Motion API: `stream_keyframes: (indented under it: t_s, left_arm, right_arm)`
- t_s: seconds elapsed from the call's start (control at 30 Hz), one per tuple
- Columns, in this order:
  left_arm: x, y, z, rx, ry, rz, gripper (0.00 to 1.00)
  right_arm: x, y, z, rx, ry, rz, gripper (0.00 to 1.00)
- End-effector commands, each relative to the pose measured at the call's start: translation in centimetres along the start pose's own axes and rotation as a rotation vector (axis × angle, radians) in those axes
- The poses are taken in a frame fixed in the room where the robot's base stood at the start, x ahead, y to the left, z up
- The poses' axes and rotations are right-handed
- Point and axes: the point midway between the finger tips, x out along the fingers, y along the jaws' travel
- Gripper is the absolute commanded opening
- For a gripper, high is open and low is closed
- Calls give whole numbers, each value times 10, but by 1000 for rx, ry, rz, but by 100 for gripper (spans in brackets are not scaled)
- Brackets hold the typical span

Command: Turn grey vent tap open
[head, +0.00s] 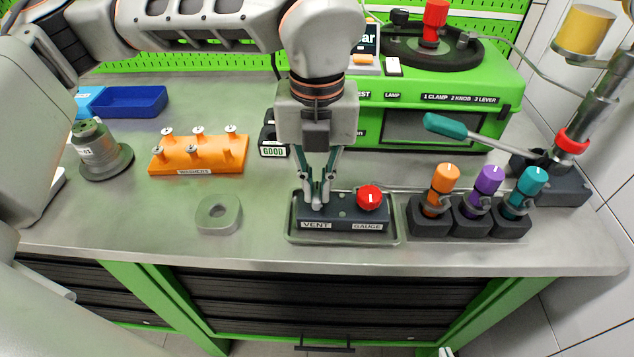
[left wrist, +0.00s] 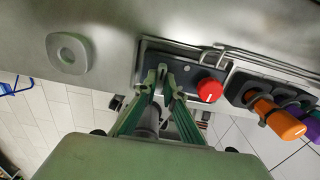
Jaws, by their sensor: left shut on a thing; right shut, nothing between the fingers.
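The grey vent tap (left wrist: 162,73) sits on the dark block above the VENT label (head: 316,225). My left gripper (head: 318,199) points down at it from above. Its fingers are shut on the tap and cover most of it, so the angle of its handle is hard to read. In the left wrist view my left gripper (left wrist: 164,86) also closes around the tap. The red gauge knob (head: 369,197) stands on the same block, just right of the gripper and apart from it. My right gripper is not in view.
The block sits in a shallow metal tray (head: 397,238). Orange (head: 441,184), purple (head: 487,184) and teal (head: 531,184) knobs stand to the right. A grey ring (head: 218,214) and an orange washer rack (head: 199,154) lie left. A teal-handled lever (head: 446,126) reaches in behind.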

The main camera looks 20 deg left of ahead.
Motion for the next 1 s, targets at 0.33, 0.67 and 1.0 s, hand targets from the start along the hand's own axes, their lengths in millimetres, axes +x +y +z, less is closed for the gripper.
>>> stream_keyframes:
  t_s: [0.33,0.67,1.0]
  left_arm:
    - [-1,0,1,-1,-2,-2,26]
    - [-29,-1,1,-2,-6,-3,26]
    - [-96,0,1,-3,-6,-3,26]
  right_arm:
    - [-2,-2,3,1,-6,-3,0]
    - [-1,-1,2,-1,-2,-1,0]
    - [0,-1,1,1,-2,-1,0]
